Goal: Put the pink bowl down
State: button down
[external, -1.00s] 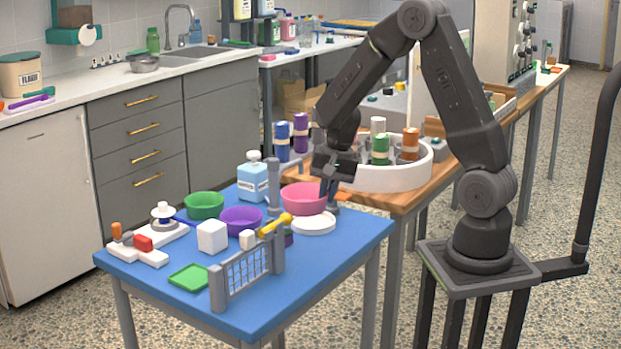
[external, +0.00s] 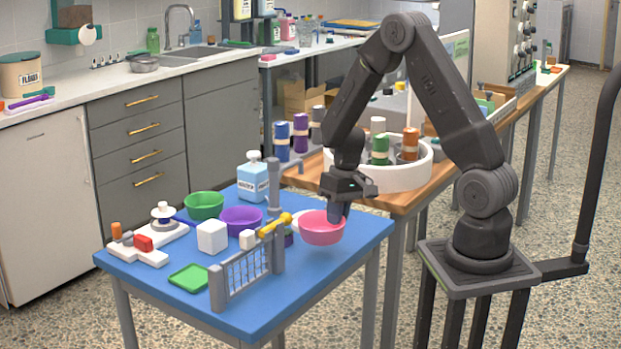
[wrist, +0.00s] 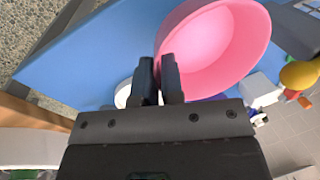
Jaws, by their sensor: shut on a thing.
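The pink bowl (external: 321,229) hangs over the right part of the blue table, upright or nearly so. My gripper (external: 338,212) is shut on the bowl's rim at its right side. In the wrist view the two fingers of my gripper (wrist: 159,72) pinch the near edge of the pink bowl (wrist: 215,48).
The blue table (external: 335,262) has free room at its front right. A grey rack (external: 247,272), a yellow-handled thing (external: 275,225) and a grey tap (external: 274,190) stand left of the bowl. A purple bowl (external: 240,219) and green bowl (external: 204,205) are farther left.

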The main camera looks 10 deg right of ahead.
jog(key=shift+w+d+x, duration=0.15)
jog(key=shift+d+x, duration=0.05)
jog(key=shift+x, duration=0.9)
jog(key=shift+w+d+x, duration=0.1)
jog(key=shift+d+x, duration=0.1)
jog(key=shift+x, duration=0.9)
jog(key=shift+f, duration=0.2)
jog(key=c, duration=1.3)
grip_release()
jog(key=shift+o, duration=0.2)
jog(key=shift+r, duration=0.1)
